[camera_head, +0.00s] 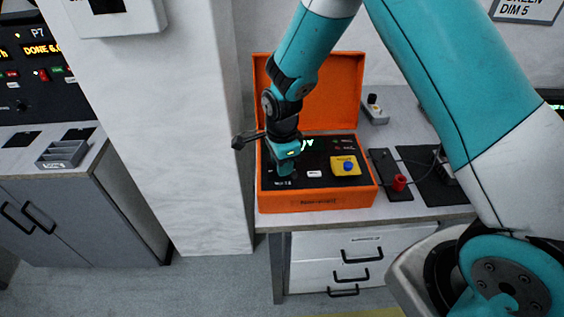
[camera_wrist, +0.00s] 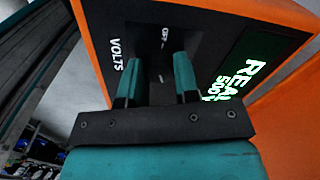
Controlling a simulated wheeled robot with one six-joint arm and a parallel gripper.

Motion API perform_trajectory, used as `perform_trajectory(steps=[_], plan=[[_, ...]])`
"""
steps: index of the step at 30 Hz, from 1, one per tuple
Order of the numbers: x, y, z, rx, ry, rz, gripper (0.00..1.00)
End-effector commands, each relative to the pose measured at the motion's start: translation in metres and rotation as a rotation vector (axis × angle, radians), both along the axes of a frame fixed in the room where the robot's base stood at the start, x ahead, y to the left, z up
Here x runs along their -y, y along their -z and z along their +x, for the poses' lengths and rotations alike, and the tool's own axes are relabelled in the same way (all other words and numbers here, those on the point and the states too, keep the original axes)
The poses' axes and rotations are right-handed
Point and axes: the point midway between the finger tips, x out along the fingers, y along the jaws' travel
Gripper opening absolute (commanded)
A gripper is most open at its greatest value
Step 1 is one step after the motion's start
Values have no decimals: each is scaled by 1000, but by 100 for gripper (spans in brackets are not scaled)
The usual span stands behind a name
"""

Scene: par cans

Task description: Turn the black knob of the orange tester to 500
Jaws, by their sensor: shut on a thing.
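The orange tester (camera_head: 320,203) is an open case on the bench, with a black panel. My gripper (camera_head: 287,170) reaches down onto the left part of that panel. In the wrist view my two teal fingers (camera_wrist: 156,78) are shut on the black knob (camera_wrist: 157,92), which is dark and hard to make out between them. White "VOLTS" and "OFF" marks show beside the knob; the rest of its scale is hidden or unreadable. The green display (camera_wrist: 230,82) shows "REA" cut off at the edge, with "500" below it.
A yellow plate with a blue button (camera_head: 347,167) sits on the panel's right. The raised orange lid (camera_head: 335,85) stands behind my gripper. A red knob (camera_head: 399,183) and black pads lie right of the case. A white pillar (camera_head: 170,120) stands to the left.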

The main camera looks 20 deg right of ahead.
Motion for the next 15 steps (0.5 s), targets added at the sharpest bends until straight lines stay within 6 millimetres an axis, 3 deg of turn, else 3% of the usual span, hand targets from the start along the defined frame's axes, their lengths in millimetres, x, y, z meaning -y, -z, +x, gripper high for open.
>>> perform_trajectory(steps=[15], plan=[[-2,-1,1,2,296,4,5]])
